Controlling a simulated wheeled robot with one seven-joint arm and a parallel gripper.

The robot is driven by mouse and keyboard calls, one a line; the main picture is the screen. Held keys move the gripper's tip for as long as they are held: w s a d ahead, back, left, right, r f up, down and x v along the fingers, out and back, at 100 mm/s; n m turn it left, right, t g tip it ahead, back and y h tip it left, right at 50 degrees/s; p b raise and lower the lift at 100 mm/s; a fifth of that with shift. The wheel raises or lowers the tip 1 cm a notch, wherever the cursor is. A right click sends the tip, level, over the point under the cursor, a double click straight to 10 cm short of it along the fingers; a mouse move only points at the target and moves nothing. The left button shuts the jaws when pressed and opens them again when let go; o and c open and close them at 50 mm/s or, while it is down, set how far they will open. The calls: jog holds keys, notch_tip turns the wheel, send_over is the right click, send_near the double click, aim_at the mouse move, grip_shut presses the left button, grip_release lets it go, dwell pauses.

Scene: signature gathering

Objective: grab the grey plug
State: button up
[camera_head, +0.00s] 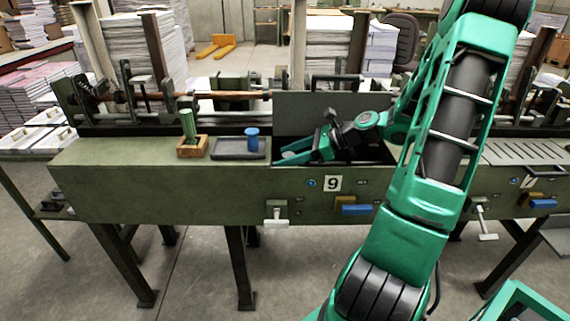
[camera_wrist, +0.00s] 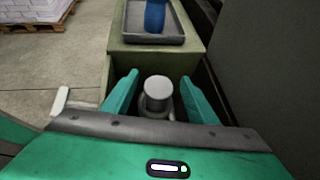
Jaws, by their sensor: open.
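In the head view my gripper (camera_head: 282,156) is low over the top of the green machine bench, and the grey plug cannot be made out there.
A blue plug (camera_head: 252,139) stands on a dark tray (camera_head: 226,154) left of my gripper; the blue plug (camera_wrist: 155,15) also shows ahead in the wrist view. A green plug (camera_head: 187,124) stands in a wooden box (camera_head: 193,152). A dark upright panel (camera_wrist: 265,75) rises close on the right.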

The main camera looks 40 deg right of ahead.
jog(key=shift+c, duration=0.5)
jog(key=c, duration=1)
jog(key=shift+r, duration=0.1)
